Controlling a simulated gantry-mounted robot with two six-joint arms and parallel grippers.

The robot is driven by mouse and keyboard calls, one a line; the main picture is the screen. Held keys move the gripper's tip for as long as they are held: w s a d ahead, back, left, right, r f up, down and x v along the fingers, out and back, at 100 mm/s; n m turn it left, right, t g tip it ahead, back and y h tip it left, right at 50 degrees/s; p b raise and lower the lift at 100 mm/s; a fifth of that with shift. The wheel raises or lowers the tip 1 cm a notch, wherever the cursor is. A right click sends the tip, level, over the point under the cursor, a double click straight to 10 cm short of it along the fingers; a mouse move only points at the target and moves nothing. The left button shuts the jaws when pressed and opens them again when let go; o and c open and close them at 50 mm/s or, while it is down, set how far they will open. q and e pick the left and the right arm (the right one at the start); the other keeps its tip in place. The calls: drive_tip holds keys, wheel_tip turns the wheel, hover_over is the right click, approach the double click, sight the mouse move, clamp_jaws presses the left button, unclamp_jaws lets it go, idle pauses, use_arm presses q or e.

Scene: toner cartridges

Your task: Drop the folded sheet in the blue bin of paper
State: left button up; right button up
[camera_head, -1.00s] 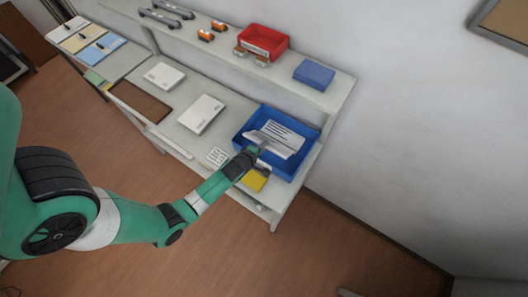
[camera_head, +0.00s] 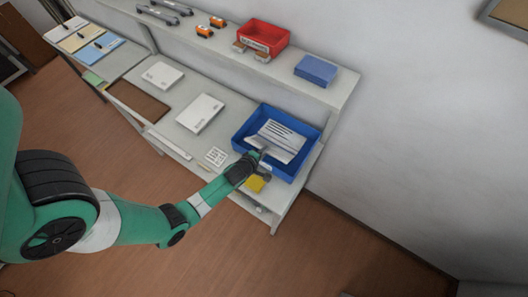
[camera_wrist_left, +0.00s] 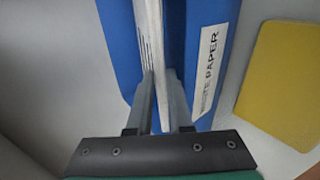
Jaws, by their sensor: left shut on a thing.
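The blue bin (camera_head: 243,134) stands at the right end of the desk. In the left wrist view its wall (camera_wrist_left: 215,20) carries a white label reading "WASTE PAPER". The folded sheet (camera_head: 279,137), white with dark printed lines, is over the bin. My left gripper (camera_head: 259,156) is at the bin's front edge, shut on the sheet. In the left wrist view the sheet (camera_wrist_left: 149,40) is seen edge-on between the two fingers (camera_wrist_left: 160,100). How far the sheet's lower part reaches into the bin is hard to tell. My right gripper is not in view.
A shelf (camera_head: 220,48) above holds a red bin (camera_head: 264,36) and a blue box (camera_head: 316,70). White packs (camera_head: 200,113) and a printed card (camera_head: 216,156) lie to the left.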

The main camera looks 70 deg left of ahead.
use_arm(q)
drive_tip(key=o, duration=0.5)
drive_tip(key=shift+r+p, duration=0.15)
drive_tip(key=shift+p, duration=0.15)
drive_tip(key=p+v, duration=0.1)
drive_tip(key=v, duration=0.5)
drive_tip(key=p+v, duration=0.2)
drive_tip(key=v, duration=0.4)
drive_tip(key=shift+r, duration=0.4)
